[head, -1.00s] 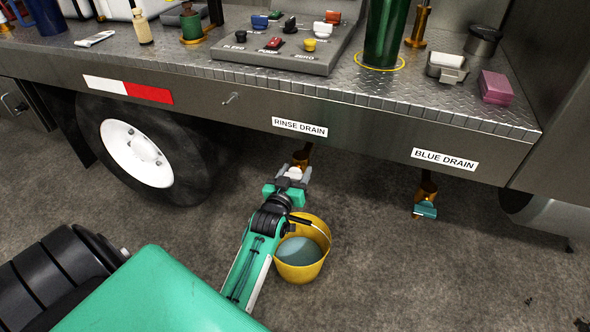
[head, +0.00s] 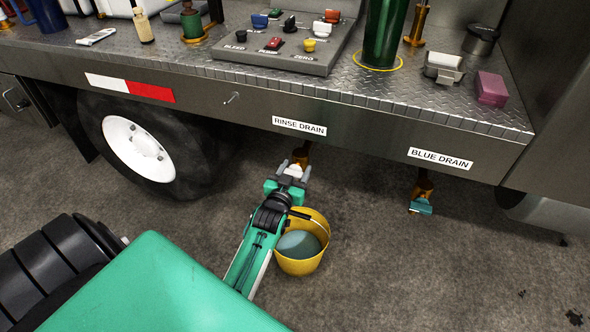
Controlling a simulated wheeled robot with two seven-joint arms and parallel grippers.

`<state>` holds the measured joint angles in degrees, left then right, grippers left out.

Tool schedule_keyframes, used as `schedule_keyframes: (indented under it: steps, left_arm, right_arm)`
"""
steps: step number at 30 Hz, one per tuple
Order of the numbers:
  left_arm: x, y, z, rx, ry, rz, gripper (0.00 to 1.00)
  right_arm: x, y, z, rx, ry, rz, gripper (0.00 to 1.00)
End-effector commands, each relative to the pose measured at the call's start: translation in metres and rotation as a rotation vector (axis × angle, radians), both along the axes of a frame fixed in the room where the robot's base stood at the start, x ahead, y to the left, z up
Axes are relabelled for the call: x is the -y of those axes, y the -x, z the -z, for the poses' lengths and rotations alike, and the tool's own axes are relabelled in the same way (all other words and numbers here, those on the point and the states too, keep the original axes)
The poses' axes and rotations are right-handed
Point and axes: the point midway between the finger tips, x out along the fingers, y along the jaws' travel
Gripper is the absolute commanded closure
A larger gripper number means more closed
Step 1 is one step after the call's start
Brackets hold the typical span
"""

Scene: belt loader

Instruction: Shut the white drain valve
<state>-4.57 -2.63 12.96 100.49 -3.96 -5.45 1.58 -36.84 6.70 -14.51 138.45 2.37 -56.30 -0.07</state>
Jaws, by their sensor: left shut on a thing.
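The white drain valve handle (head: 295,171) sits under the "RINSE DRAIN" label (head: 299,126), on a brass valve body (head: 301,156) below the truck deck's edge. My left gripper (head: 293,174) is at this valve, its grey fingers on either side of the white handle and shut on it. The fingers and wrist hide part of the handle, so its exact angle is hard to tell. My right gripper is not in the head view.
A yellow bucket (head: 302,255) with bluish liquid stands on the ground just right of my left forearm. A blue-handled valve (head: 420,206) hangs under the "BLUE DRAIN" label (head: 441,159). A truck wheel (head: 138,151) is at left.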

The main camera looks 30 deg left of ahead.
Motion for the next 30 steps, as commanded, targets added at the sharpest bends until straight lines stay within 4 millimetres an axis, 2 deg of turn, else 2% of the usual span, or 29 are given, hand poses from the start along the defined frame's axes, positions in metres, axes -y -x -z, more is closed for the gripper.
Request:
schedule_keyframes:
  steps: [1, 4, 16, 20, 30]
  left_arm:
    - [0.0, 0.0, 0.0, -0.001, -0.004, 0.0, 0.43]
    - [0.0, 0.0, 0.0, -0.001, -0.003, 0.0, 0.24]
    - [0.001, 0.006, 0.0, -0.001, -0.001, 0.0, 0.24]
    - [0.005, 0.022, 0.0, -0.001, -0.001, 0.0, 0.24]
    - [0.02, 0.084, 0.0, -0.003, -0.001, 0.0, 0.24]
  right_arm:
    - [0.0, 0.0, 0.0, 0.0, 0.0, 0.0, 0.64]
    - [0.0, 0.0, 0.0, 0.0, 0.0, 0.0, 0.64]
    - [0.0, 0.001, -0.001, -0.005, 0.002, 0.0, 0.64]
    - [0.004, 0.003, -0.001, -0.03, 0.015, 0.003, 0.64]
    - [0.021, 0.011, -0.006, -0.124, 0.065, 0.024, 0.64]
